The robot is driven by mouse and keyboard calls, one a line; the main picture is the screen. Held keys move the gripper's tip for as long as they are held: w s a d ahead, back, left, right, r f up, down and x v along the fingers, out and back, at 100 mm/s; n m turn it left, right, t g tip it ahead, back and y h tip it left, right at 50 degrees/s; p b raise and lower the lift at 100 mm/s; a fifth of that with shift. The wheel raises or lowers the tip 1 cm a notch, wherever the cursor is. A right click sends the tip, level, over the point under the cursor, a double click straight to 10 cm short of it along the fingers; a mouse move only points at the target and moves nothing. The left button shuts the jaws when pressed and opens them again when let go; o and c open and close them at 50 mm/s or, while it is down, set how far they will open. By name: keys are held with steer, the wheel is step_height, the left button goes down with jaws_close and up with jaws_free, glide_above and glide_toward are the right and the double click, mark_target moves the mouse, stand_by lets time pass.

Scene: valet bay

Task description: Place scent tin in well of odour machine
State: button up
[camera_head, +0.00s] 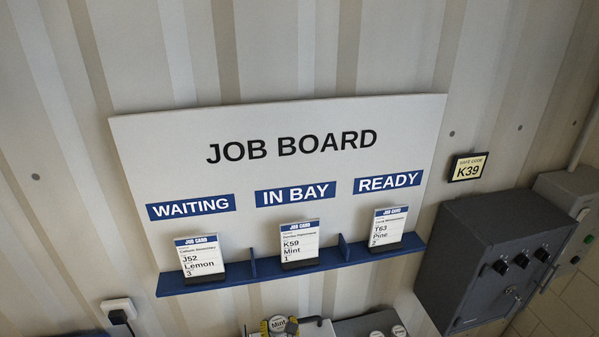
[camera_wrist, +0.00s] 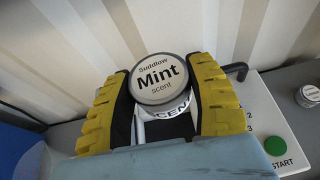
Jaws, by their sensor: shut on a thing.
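My gripper (camera_wrist: 163,88) is shut on the Mint scent tin (camera_wrist: 160,76), with one yellow padded finger on each side. The tin's round lid faces the wrist camera and reads "Suddlow Mint scent". In the head view the tin (camera_head: 278,324) shows at the bottom edge beside a yellow finger. The odour machine (camera_wrist: 262,113) is a pale box below and behind the fingers in the wrist view, with a green START button (camera_wrist: 275,146) and small numbers partly hidden by the right finger. Its well is hidden by my gripper and the tin, so I cannot tell whether the tin touches it.
Another tin (camera_wrist: 309,94) stands right of the machine. A job board (camera_head: 290,147) holds cards; the IN BAY card (camera_head: 299,243) reads K59, Mint, 1. A black tube (camera_wrist: 237,68) rises behind the machine.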

steer(key=s+d+f+m+h, duration=0.1)
steer(key=s+d+f, duration=0.1)
steer(key=s, duration=0.4)
steer(key=s+d+f+m+h, duration=0.1)
steer(key=s+d, duration=0.2)
steer(key=s, duration=0.4)
steer(key=shift+d+f, duration=0.2)
steer(key=shift+f, duration=0.15)
